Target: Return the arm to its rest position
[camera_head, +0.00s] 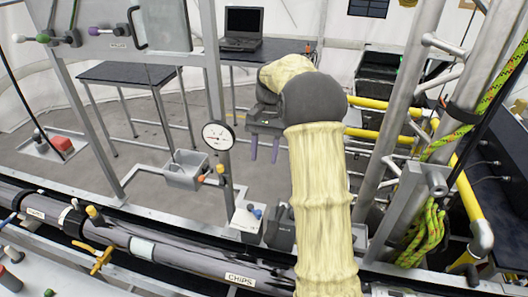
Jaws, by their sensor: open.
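My arm, in a pale yellow sleeve, rises from the bottom of the head view and bends left at a dark grey joint. My gripper (264,148) hangs from the arm's end with its two purple fingers pointing down. The fingers are apart, with nothing seen between them. The gripper is in the air, to the right of a round white gauge (218,136). Part of the wrist is hidden behind the grey joint.
A grey pipe (180,250) labelled "CHIPS" crosses the front. Metal posts, yellow pipes (385,139) and a green rope (431,232) stand close on the right. A laptop (242,29) sits on a dark table behind. A small grey box (186,171) is left of the gripper.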

